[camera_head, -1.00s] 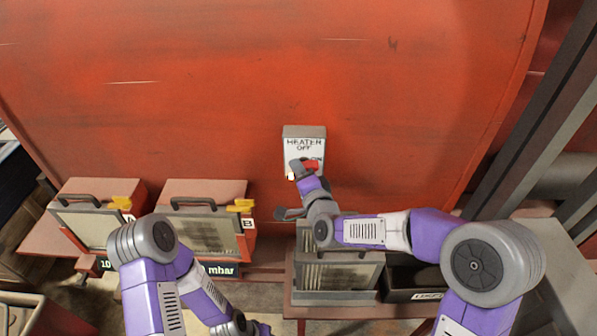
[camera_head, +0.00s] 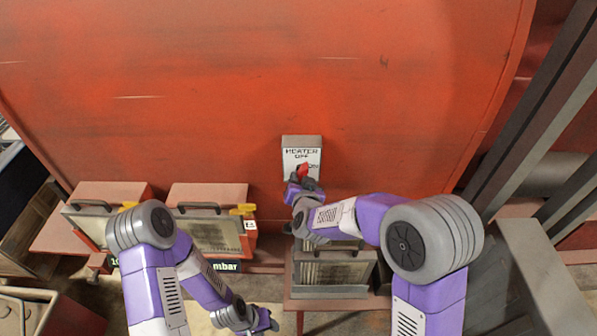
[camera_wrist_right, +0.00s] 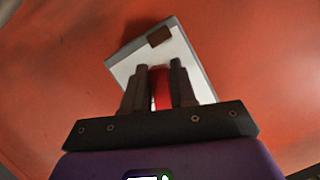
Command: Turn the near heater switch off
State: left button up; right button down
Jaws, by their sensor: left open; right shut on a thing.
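My right gripper (camera_head: 302,180) is at the box's lower part, shut on the red handle. In the right wrist view the handle (camera_wrist_right: 160,88) is between the two dark fingers (camera_wrist_right: 160,85), with the white box face (camera_wrist_right: 188,60) behind. My left gripper (camera_head: 268,322) is low in the head view, open, away from the switch.
Grey-fronted boxes with yellow levers (camera_head: 243,209) stand at the left under the wall. Another grey finned box (camera_head: 330,273) is below the switch, close under my right arm. Dark beams (camera_head: 530,110) rise at the right. The red wall (camera_head: 200,120) above is clear.

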jog(key=shift+r+n+h+p, duration=0.2)
jog(key=shift+n+h+p, duration=0.5)
jog(key=shift+p, duration=0.5)
jog(key=shift+d+f+n+h+p, duration=0.2)
jog(key=shift+n+h+p, duration=0.2)
jog(key=shift+n+p, duration=0.4)
jog(key=c, duration=1)
grip_release()
jog(key=v, duration=0.7)
jog(key=shift+s, duration=0.25)
